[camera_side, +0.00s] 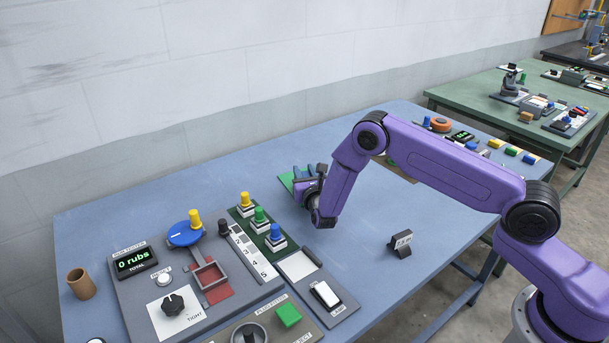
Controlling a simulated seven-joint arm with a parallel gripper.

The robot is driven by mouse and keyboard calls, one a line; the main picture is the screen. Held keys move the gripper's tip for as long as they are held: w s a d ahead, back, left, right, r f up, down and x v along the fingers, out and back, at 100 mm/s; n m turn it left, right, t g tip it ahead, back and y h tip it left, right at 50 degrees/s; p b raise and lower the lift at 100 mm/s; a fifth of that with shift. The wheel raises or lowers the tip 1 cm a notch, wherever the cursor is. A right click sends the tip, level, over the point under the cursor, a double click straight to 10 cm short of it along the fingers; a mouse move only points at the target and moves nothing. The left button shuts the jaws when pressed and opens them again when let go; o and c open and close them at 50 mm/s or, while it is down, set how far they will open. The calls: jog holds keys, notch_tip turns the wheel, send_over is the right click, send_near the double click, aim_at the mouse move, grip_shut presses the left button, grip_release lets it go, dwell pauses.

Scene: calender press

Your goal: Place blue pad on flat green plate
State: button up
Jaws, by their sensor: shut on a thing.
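My gripper (310,178) is low over the back middle of the blue table, at the right side of a flat green plate (285,179). It is shut on a small blue thing (297,172), which looks like the blue pad. The pad is at the plate's right part, and the gripper and wrist partly hide both. I cannot tell whether the pad touches the plate or is held just above it.
A grey rub tester panel (130,300) with a blue disc (185,234) stands front left. A green rack (245,222) holds yellow, green and blue knobbed pieces. A brown cup (80,284) is far left. A dark sign (400,244) stands on open table at right.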

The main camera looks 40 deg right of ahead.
jog(key=shift+f, duration=0.3)
jog(key=shift+f, duration=0.1)
jog(key=o, duration=1)
jog(key=shift+o, duration=0.2)
jog(key=shift+s+a, duration=0.1)
jog(key=shift+s, duration=0.15)
jog(key=v, duration=1.1)
jog(key=shift+s, duration=0.2)
